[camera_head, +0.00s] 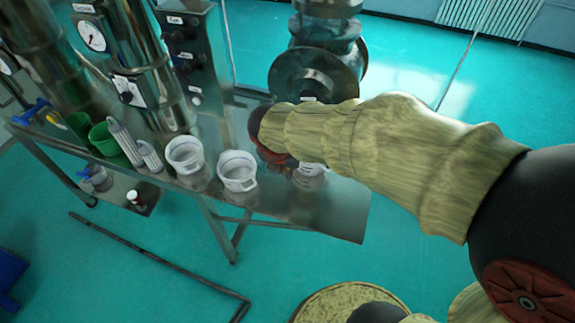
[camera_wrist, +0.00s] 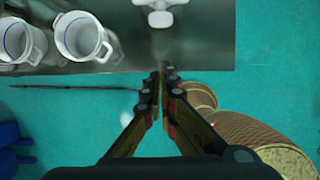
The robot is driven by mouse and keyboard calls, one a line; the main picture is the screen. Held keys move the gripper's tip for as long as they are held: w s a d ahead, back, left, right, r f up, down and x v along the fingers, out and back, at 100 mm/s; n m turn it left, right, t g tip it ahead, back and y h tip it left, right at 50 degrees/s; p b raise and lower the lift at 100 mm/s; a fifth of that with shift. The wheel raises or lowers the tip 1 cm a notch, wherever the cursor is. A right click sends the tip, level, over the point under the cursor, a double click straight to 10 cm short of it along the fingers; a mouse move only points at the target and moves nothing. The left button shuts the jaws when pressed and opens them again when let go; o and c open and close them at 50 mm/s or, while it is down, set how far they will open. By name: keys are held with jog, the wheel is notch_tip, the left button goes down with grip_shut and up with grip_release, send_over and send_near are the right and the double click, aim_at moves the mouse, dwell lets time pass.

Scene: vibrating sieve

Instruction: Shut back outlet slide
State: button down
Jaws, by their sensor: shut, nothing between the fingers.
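My gripper (camera_wrist: 160,84) is shut and empty in the wrist view, with its fingertips over the near edge of the steel table (camera_wrist: 205,50). In the head view my sleeved arm reaches in from the right and hides most of the gripper. A steel machine with round flanges (camera_head: 318,62) stands at the back of the table, beyond the arm. I cannot make out the back outlet slide or tell its position. A white part (camera_wrist: 158,14) shows at the top of the wrist view, ahead of and apart from the fingertips; I cannot tell what it is.
Two white handled cups (camera_head: 185,157) (camera_head: 238,172) stand left of my arm; they show at upper left in the wrist view (camera_wrist: 82,38). A green container (camera_head: 108,140) and a gauge panel (camera_head: 90,35) are farther left.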

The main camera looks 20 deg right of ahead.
jog(key=w+d+f, duration=0.3)
jog(key=w+f, duration=0.2)
jog(key=f, duration=0.1)
jog(key=shift+d+p, duration=0.35)
jog(key=shift+p, duration=0.1)
jog(key=shift+w, duration=0.1)
jog(key=w+d+p, duration=0.2)
jog(key=w, duration=0.1)
jog(key=w+d+p, duration=0.1)
jog(key=w, duration=0.1)
jog(key=shift+d+r, duration=0.1)
jog(key=shift+d, duration=0.2)
jog(key=shift+w+d+p, duration=0.4)
jog(key=shift+w+p, duration=0.05)
jog(key=shift+p, duration=0.05)
jog(key=shift+a, duration=0.15)
